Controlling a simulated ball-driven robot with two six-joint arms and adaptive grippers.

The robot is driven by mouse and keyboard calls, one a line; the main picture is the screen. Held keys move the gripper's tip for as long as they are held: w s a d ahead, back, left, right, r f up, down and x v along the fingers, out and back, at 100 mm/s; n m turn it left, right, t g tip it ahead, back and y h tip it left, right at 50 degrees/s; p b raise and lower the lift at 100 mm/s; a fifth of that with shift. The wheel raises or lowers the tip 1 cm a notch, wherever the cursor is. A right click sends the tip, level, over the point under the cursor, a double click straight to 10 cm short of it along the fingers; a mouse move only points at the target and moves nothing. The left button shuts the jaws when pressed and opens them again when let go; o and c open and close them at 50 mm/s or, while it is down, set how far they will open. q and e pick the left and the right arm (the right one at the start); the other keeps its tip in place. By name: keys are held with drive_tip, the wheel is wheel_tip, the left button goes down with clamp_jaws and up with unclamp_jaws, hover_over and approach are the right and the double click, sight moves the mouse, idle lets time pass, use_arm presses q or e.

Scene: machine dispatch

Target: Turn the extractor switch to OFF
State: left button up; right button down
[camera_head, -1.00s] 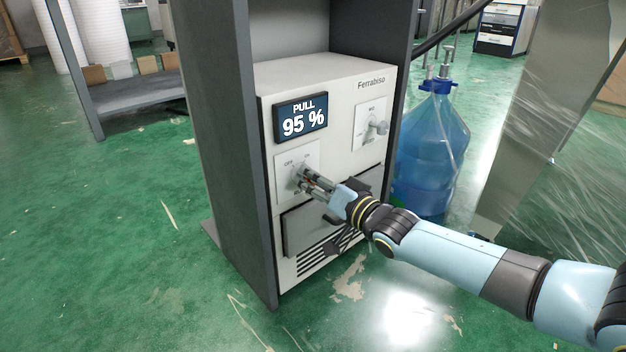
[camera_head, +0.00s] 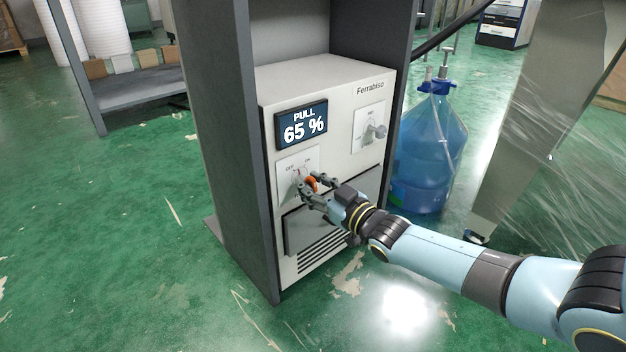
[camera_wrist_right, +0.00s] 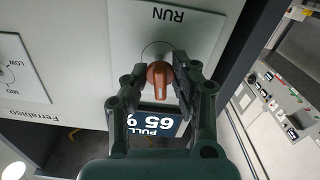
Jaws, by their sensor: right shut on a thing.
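The plate there (camera_wrist_right: 150,20) reads RUN. A display (camera_head: 302,124) reads PULL 65 %. My left gripper is out of view.
A second switch (camera_head: 374,131) with a MID mark is at the upper right of the panel. A grey drawer front (camera_head: 305,225) and vent slots are below. Dark side walls frame the machine. A blue water bottle (camera_head: 425,150) stands to the right. Green floor is open at left.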

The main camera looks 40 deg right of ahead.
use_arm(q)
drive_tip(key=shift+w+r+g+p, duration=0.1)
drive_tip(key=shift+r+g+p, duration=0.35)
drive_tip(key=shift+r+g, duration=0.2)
use_arm(e)
drive_tip(key=n, duration=0.4)
drive_tip(key=shift+n, duration=0.3)
drive_tip(key=shift+f, duration=0.1)
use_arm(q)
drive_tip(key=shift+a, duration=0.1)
use_arm(e)
drive_tip(key=c, duration=1.4)
unclamp_jaws()
drive_tip(key=shift+o, duration=0.2)
drive_tip(key=shift+s, duration=0.1)
drive_tip(key=s, duration=1.2)
drive_tip(key=shift+d, duration=0.4)
